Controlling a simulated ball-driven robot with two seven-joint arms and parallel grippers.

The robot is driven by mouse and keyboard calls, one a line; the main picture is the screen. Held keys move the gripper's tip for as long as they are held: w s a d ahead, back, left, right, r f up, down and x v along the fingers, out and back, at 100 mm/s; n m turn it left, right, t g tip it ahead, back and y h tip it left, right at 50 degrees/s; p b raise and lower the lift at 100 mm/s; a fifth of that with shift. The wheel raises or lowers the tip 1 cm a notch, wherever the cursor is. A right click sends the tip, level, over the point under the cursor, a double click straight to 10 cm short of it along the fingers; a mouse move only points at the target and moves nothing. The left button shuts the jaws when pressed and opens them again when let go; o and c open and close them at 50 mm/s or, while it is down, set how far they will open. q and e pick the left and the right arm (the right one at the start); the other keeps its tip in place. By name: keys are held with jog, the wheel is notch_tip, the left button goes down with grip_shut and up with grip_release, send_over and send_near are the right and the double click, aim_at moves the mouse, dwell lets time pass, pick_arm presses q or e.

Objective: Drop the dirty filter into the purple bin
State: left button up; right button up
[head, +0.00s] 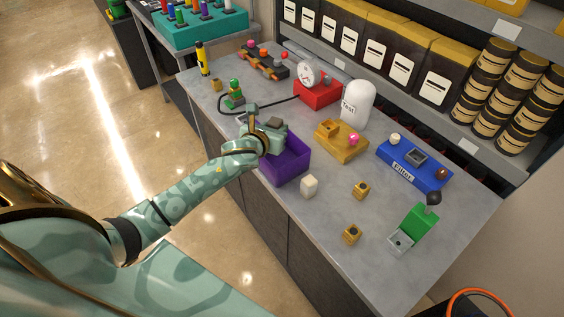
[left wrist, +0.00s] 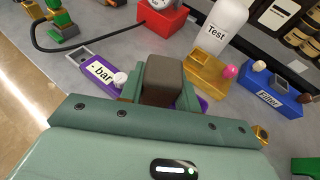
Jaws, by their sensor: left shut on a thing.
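The purple bin (head: 292,163) stands open on the near side of the grey counter. My left gripper (head: 268,131) is over the bin's far left part. It is shut on a dark grey-brown block, the dirty filter (head: 277,123), which shows clearly between the fingers in the left wrist view (left wrist: 163,78). The filter appears to be above the bin's rim; the exact height is hard to tell. My right gripper is out of view.
A white cube (head: 309,187) stands right of the bin. A yellow fixture (head: 342,143), white "Test" dome (head: 357,104), red gauge box (head: 318,93) and blue "Filter" holder (head: 414,168) stand behind. A purple "bar" unit (left wrist: 102,73) lies left of the filter in the wrist view.

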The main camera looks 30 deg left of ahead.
pick_arm(q)
jog(key=shift+r, duration=0.1)
jog(key=o, duration=1.1)
jog(key=shift+s, duration=0.1)
jog(key=p+v, duration=0.3)
jog(key=v, duration=1.3)
jog(key=shift+a, duration=0.1)
